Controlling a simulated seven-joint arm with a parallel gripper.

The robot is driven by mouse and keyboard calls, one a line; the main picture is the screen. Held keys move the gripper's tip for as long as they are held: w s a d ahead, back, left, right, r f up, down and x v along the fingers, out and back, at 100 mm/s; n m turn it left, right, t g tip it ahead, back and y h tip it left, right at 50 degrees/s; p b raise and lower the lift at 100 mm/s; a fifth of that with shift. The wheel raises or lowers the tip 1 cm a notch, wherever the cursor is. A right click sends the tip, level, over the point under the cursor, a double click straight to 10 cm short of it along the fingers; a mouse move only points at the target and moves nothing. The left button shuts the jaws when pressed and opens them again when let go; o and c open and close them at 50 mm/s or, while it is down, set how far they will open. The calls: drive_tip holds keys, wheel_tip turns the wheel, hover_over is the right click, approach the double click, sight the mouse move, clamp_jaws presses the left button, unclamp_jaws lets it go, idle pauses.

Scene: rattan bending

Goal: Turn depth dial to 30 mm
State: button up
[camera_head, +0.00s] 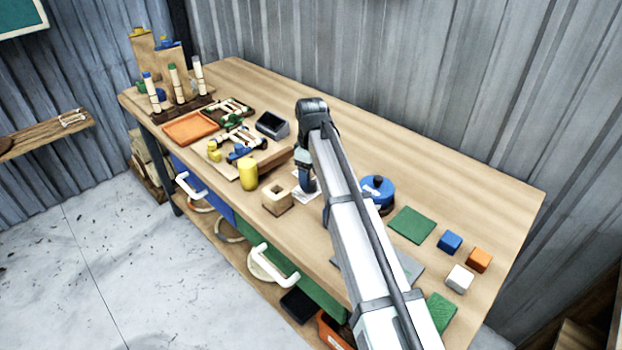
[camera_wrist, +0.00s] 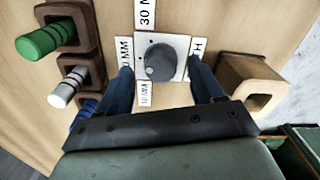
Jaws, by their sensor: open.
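The depth dial is a dark grey round knob (camera_wrist: 158,62) on a white square plate (camera_wrist: 179,44) in the wrist view. A small light mark shows on the knob's lower left; I cannot tell for certain which label it points at. Other labels, partly covered or hard to read, stand left, right and below. My gripper (camera_wrist: 160,68) is open, with one finger on each side of the knob; contact is not clear. In the head view the white plate (camera_head: 304,196) shows beneath my gripper, which hides the knob.
A hollow wooden block (camera_wrist: 246,84) stands close right of the dial in the wrist view. Brown holders with green (camera_wrist: 40,42) and white (camera_wrist: 62,94) pegs stand left. In the head view, a yellow cylinder (camera_head: 248,174) and a blue round object (camera_head: 377,188) stand nearby.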

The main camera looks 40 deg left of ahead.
drive_tip(key=shift+f, duration=0.9)
drive_tip(key=shift+c, duration=0.4)
drive_tip(key=c, duration=1)
drive_tip(key=m, duration=0.6)
drive_tip(key=shift+s+m, duration=0.1)
drive_tip(key=shift+m, duration=0.2)
drive_tip(key=m, duration=0.5)
drive_tip(key=shift+s, duration=0.1)
drive_tip(key=shift+m, duration=0.3)
